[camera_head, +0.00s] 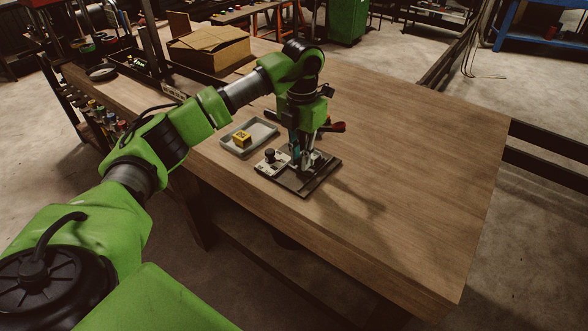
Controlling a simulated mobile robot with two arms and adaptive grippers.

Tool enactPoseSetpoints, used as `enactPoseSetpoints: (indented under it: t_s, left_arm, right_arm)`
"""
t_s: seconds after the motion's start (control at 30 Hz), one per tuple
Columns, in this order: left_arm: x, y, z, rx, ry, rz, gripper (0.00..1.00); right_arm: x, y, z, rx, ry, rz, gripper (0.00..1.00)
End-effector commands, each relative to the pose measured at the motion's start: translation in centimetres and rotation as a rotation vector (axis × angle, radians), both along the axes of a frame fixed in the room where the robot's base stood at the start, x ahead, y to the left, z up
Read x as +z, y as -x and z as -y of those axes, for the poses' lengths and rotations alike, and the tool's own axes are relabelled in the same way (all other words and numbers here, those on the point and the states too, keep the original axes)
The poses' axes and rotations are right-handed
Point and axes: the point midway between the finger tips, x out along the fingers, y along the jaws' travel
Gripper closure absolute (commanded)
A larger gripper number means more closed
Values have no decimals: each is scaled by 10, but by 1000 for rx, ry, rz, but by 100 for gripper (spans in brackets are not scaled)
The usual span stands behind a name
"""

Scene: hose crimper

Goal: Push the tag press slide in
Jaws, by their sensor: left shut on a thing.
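The tag press (322,180) stands on a dark flat base near the front edge of the wooden table. A light metal plate with a dark knob (270,155) sits on the left part of the base; I cannot tell whether this is the slide. My left gripper (304,160) points down over the middle of the base, its fingers shut on a part of the press. The fingers and wrist hide most of that part, so its shape cannot be made out. My right gripper does not show.
A grey tray (262,140) with a yellow block (242,139) lies just left of the press. A red-and-black tool (333,127) lies behind the gripper. A cardboard box (208,50) stands at the back left. The right side of the wooden table (430,160) is clear.

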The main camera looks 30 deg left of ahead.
Motion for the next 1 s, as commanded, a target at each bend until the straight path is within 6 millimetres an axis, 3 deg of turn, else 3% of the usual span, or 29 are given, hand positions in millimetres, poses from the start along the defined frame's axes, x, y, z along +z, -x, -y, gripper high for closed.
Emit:
enactPoseSetpoints:
  t_s: [1.0]
  left_arm:
    - [0,-21,2,1,0,1,100]
  right_arm:
    - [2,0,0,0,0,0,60]
